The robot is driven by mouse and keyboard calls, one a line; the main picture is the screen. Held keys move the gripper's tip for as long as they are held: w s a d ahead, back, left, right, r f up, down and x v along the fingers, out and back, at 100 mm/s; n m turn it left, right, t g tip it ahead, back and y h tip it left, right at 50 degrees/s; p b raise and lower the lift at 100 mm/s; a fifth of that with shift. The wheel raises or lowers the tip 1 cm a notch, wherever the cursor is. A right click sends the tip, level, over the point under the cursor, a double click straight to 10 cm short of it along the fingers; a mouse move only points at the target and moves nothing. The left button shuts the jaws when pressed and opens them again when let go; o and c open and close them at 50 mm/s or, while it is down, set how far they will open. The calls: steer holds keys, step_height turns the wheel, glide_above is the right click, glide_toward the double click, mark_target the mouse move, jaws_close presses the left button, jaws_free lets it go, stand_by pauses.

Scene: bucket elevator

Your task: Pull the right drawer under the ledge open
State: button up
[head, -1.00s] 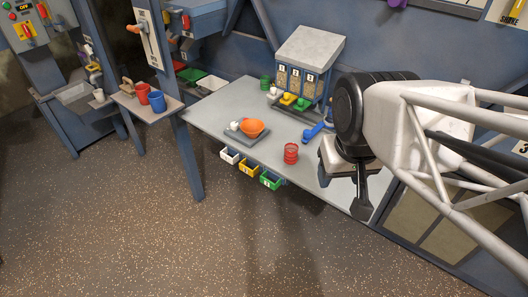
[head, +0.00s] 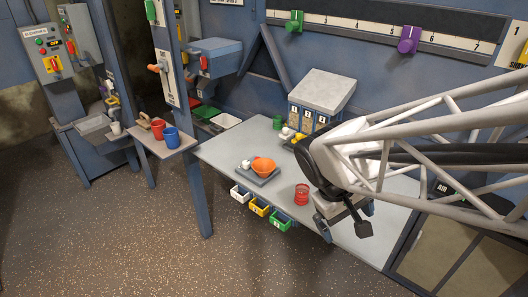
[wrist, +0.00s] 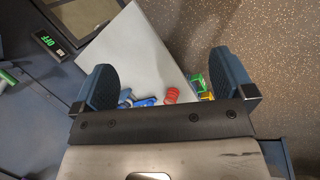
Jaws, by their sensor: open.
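Three small drawers hang under the front edge of the grey ledge (head: 225,150) in the head view: white (head: 240,193), yellow (head: 259,207) and, rightmost, green (head: 279,220). The green drawer's front shows below the edge; how far it stands out is hard to tell. My gripper (head: 344,226) is open and empty, to the right of the green drawer and apart from it. In the wrist view my gripper (wrist: 165,78) shows its two wide-apart fingers. The green drawer (wrist: 197,83) is partly seen there beside the right finger, with yellow below it.
A red ribbed can (head: 302,195) stands on the ledge near the green drawer; it also shows in the wrist view (wrist: 172,95). An orange bowl (head: 263,165) sits on a scale (head: 258,176). A dispenser (head: 322,92) stands behind. Floor in front is clear.

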steer(key=w+f+n+h, duration=0.5)
steer(key=w+f, duration=0.2)
steer(key=w, duration=0.1)
steer(key=n+t+h, duration=0.4)
steer(key=n+t, duration=1)
steer(key=n, duration=0.4)
glide_toward(277, 223)
steer(key=x, duration=0.3)
steer(key=shift+s+a+r, duration=0.1)
steer(key=shift+a, duration=0.15)
steer(key=shift+f+x, duration=0.1)
steer(key=shift+x, duration=1.85)
steer(key=shift+f+x, duration=0.15)
steer(key=shift+x, duration=1.85)
